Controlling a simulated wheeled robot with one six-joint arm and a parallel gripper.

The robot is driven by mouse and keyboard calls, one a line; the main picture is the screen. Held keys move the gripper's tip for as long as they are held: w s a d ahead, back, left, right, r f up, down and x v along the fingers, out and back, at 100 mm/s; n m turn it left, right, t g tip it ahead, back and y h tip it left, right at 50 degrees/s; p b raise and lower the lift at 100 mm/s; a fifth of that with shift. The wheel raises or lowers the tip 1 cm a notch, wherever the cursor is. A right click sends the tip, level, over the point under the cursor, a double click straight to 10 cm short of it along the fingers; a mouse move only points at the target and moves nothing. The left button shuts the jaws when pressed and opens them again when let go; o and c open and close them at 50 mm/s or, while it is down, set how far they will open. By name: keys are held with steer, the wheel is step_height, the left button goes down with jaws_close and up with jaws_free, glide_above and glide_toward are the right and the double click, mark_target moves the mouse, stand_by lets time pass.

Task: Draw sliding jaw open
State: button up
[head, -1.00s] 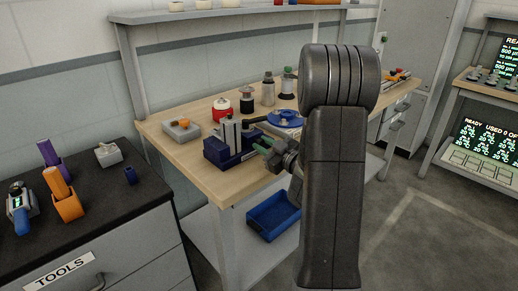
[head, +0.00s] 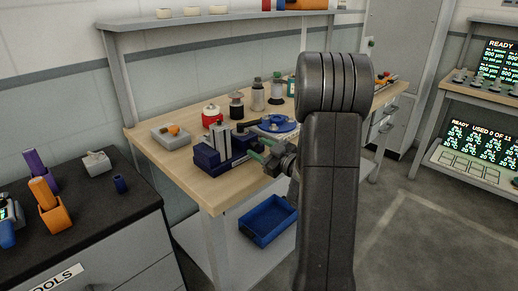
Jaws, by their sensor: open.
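A small blue vise (head: 208,158) with upright grey jaws (head: 220,139) stands near the front edge of the wooden workbench (head: 187,172). The sliding jaw cannot be told apart surely from the fixed one, and the gap between them is too small to judge. My gripper (head: 262,153), with greenish fingers, is just right of the vise. It is open and looks empty. My dark arm hides part of the bench behind it, and whether a finger touches the vise cannot be told.
A blue round disc (head: 277,124), a red-and-white pot (head: 211,115) and several dark-topped bottles stand behind the vise. A grey block with an orange piece (head: 171,136) lies left. A blue bin (head: 268,220) sits on the lower shelf. A dark tool cabinet (head: 85,213) stands at left.

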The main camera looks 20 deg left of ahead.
steer(key=v, duration=1.3)
steer(key=x, duration=1.4)
steer(key=shift+s, duration=0.1)
steer(key=shift+d, duration=0.1)
